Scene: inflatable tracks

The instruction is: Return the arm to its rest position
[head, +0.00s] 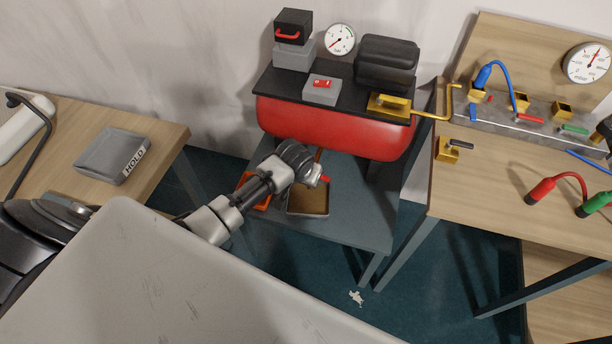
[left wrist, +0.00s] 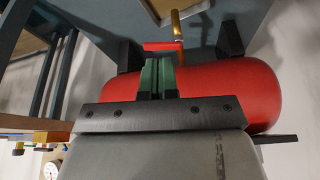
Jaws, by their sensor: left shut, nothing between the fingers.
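My left arm (head: 240,203) reaches from the left across the head view to just below the front of the red tank (head: 335,128). My left gripper (head: 318,176) is there, its fingers small and partly hidden by the wrist. In the left wrist view the dark green fingers (left wrist: 157,76) are together and empty. A red lever (left wrist: 163,46) on a brass stem (left wrist: 177,22) lies at the fingertips; I cannot tell if they touch. The red tank also fills much of that view (left wrist: 240,88). My right gripper is not in view.
Under the tank is a grey stand (head: 360,205) with an open tray (head: 310,202) and an orange bin (head: 252,190). A left table holds a HOLD block (head: 112,155). A right bench (head: 480,190) carries hoses and fittings. White debris (head: 357,297) lies on the floor.

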